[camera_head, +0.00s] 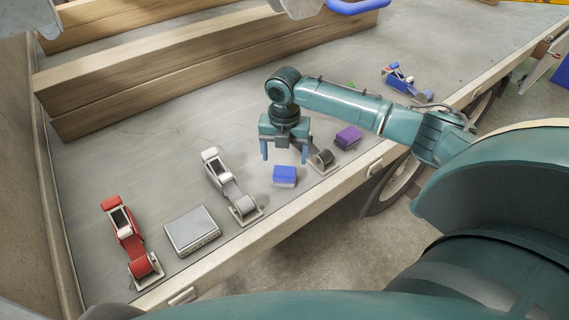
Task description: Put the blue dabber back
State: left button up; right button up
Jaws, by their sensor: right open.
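A blue block (285,175), which I take for the blue dabber, lies on the grey trailer bed near its front edge. My right gripper (284,156) points down with its two blue fingers spread apart and nothing between them. It is just above and behind the block in the picture; I cannot tell the exact height gap. A purple block (348,137) lies to the right. My left gripper is not in view.
A red dispenser-like tool (125,235), a flat grey box (192,231) and a white dispenser-like tool (229,185) lie to the left. A dark roller tool (322,160) is close right of the gripper. A blue-and-white tool (400,80) lies farther right. Wooden beams (200,62) lie behind.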

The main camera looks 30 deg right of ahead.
aim_at(284, 170)
notch_tip(284, 170, up, 6)
jog(key=shift+f, duration=0.15)
dwell(0.6)
